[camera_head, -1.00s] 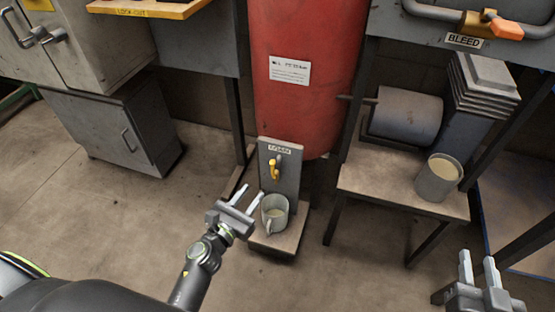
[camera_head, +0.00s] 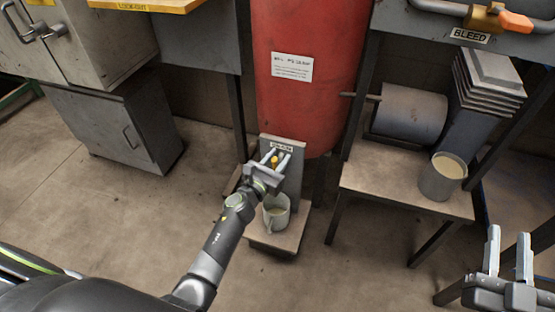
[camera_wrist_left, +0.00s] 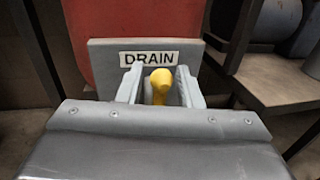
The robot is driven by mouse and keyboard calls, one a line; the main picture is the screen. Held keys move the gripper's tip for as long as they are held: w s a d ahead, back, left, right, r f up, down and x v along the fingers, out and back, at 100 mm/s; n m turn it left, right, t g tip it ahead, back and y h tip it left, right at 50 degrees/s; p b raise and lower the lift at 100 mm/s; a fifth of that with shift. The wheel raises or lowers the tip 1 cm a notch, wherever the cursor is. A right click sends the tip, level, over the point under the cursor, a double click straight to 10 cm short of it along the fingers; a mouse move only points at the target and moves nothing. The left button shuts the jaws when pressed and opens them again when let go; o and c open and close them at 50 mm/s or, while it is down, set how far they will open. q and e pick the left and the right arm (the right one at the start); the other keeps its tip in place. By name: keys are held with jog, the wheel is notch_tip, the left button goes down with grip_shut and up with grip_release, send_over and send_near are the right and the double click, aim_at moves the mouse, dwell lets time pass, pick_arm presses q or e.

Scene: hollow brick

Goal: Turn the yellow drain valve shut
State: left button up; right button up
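The yellow drain valve (camera_head: 275,161) is on a grey upright plate (camera_head: 297,178) under the red tank. In the left wrist view its yellow handle (camera_wrist_left: 161,82) shows end-on below the DRAIN label (camera_wrist_left: 149,58). My left gripper (camera_head: 280,159) is at the valve, with one finger on each side of the handle. Small gaps show between fingers and handle in the left wrist view (camera_wrist_left: 160,85), so it looks open. The valve's lower part is hidden by the gripper. My right gripper (camera_head: 509,252) is open and empty at the lower right.
The red tank (camera_head: 310,95) rises behind. A bench (camera_head: 390,190) with a metal cup (camera_head: 441,178) stands to the right. Open floor lies to the left.

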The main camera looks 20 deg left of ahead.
pick_arm(q)
jog(key=shift+c, duration=0.3)
grip_shut()
jog(key=shift+w, duration=0.1)
jog(key=shift+a+r, duration=0.1)
